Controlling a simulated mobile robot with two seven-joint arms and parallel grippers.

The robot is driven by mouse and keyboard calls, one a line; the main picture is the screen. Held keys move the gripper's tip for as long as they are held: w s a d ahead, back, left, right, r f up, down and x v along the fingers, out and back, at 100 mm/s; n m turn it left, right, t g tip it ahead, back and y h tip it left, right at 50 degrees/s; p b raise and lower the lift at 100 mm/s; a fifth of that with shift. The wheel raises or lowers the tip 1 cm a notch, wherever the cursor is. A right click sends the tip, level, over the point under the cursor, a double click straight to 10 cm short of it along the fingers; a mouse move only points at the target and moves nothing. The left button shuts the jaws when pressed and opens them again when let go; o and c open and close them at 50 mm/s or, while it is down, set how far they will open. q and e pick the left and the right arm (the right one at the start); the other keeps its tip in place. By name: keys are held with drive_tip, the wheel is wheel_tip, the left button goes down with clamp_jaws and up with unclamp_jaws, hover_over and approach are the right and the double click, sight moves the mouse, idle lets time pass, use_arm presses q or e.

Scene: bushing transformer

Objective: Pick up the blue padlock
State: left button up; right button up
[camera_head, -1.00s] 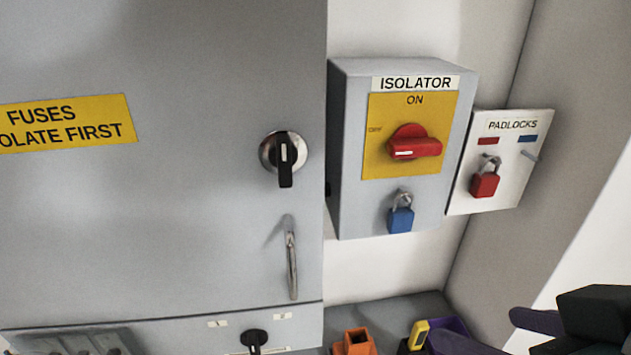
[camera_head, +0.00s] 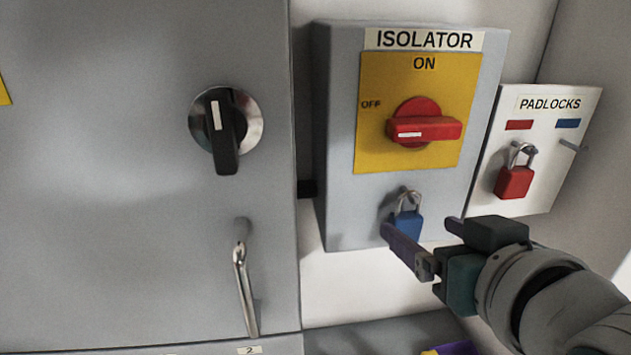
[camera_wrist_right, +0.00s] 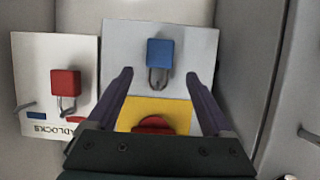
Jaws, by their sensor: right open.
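The blue padlock (camera_head: 406,225) hangs by its shackle on the lower front of the grey isolator box, below the red switch. My right gripper (camera_head: 420,228) is open in front of it, and a purple finger covers part of its lower body in the head view. In the right wrist view, the blue padlock (camera_wrist_right: 160,53) shows upside down, ahead of the two spread fingers (camera_wrist_right: 160,88) and roughly centred between them. The fingers appear apart from it. My left gripper is not in view.
A padlocks board (camera_head: 540,185) on the right holds a red padlock (camera_head: 514,181) and an empty peg (camera_head: 572,145). A grey cabinet (camera_head: 100,220) with a handle stands left.

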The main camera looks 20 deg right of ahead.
sight(410, 221)
drive_tip(key=shift+p+x, duration=0.35)
drive_tip(key=shift+x, duration=1.6)
clamp_jaws()
